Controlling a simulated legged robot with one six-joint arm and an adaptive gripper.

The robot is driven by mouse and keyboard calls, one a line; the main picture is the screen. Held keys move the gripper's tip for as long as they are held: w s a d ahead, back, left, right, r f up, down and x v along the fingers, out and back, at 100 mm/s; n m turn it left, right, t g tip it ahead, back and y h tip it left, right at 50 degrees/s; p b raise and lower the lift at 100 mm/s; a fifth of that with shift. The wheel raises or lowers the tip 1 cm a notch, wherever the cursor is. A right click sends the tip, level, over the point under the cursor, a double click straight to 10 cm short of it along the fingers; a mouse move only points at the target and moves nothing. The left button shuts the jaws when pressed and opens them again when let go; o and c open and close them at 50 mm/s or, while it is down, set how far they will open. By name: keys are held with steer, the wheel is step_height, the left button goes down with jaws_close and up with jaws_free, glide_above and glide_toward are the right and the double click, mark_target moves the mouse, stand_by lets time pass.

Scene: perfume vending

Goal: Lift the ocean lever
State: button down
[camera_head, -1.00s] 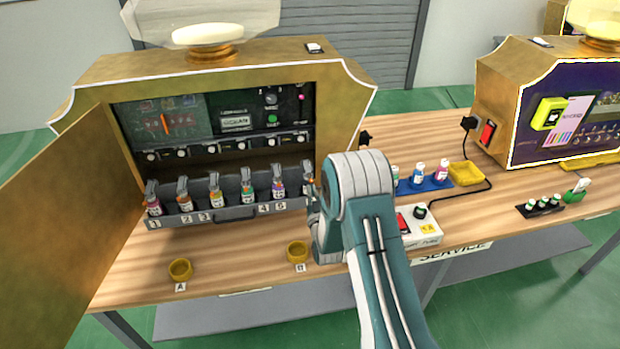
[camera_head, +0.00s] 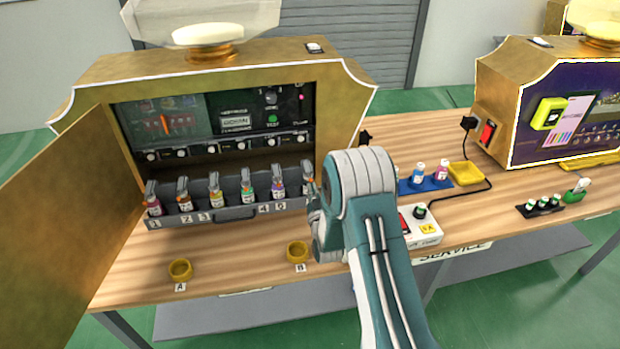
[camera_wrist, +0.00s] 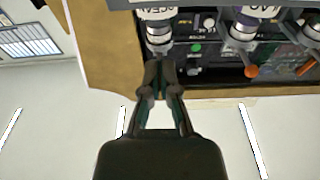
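In the wrist view a bottle neck with a grey pump lever (camera_wrist: 159,42) stands just beyond my fingertips. A white label (camera_wrist: 157,13) beside it appears to read OCEAN, upside down and partly cut off. My gripper (camera_wrist: 161,70) has its fingertips drawn together, with no object clearly seen between them. The tips overlap the lower end of the lever in the picture; I cannot tell whether they touch. In the head view my arm hides the gripper tips and the right end of the grey bottle rack (camera_head: 225,214), where several bottles with levers stand.
The machine's gold door (camera_head: 75,210) stands open at left. A control box (camera_head: 425,229) and a blue bottle tray (camera_head: 433,184) lie right of my arm. A second machine (camera_head: 560,100) stands further right.

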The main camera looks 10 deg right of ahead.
steer(key=shift+r, duration=0.4)
steer(key=shift+r, duration=0.75)
steer(key=shift+w+r, duration=0.15)
steer(key=shift+r, duration=0.75)
steer(key=shift+w+r, duration=0.3)
steer(key=shift+r, duration=0.4)
